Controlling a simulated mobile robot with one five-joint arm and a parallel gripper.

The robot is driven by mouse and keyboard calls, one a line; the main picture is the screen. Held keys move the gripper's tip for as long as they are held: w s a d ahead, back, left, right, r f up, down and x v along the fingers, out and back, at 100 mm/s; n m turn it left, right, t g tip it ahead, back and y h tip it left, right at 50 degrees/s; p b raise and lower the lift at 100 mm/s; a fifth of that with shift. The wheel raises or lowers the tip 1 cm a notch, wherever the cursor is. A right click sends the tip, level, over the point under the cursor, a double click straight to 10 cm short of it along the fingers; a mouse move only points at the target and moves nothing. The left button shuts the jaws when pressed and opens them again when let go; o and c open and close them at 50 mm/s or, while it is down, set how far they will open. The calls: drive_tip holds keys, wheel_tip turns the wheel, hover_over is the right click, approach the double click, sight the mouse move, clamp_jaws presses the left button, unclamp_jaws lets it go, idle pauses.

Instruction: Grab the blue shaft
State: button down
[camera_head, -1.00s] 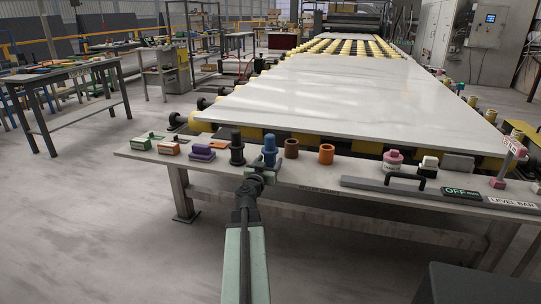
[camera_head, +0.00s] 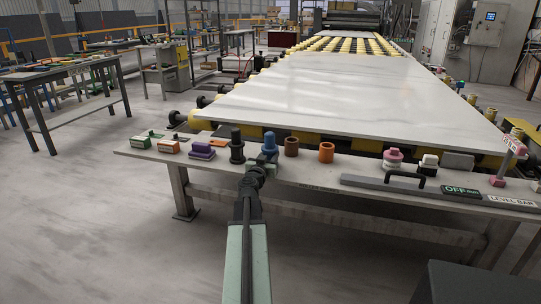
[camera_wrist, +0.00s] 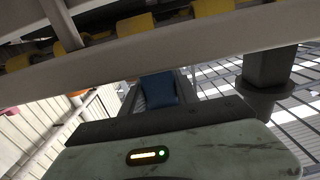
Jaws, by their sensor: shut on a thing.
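The blue shaft (camera_head: 270,142) is upright near the front edge of the bench, between a black shaft (camera_head: 237,145) and a brown ring-shaped piece (camera_head: 291,146). My gripper (camera_head: 267,160) is at the blue shaft's lower part and hides its base, so I cannot tell whether it touches the bench. In the wrist view the blue shaft (camera_wrist: 158,90) sits between the jaws of my gripper (camera_wrist: 160,94), which are shut on it. The black shaft (camera_wrist: 270,75) stands close by at the right there.
An orange cylinder (camera_head: 326,153) stands farther right, then a pink knob (camera_head: 393,158) and a level bar with a black handle (camera_head: 405,178). Purple blocks (camera_head: 202,152) lie left of the black shaft. A large pale slab (camera_head: 330,95) on rollers lies behind.

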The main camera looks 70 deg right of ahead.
sight(270, 133)
wheel_tip(270, 133, up, 10)
drive_tip(key=p, duration=0.9)
drive_tip(key=shift+r+p, duration=0.1)
drive_tip(key=shift+p, duration=0.3)
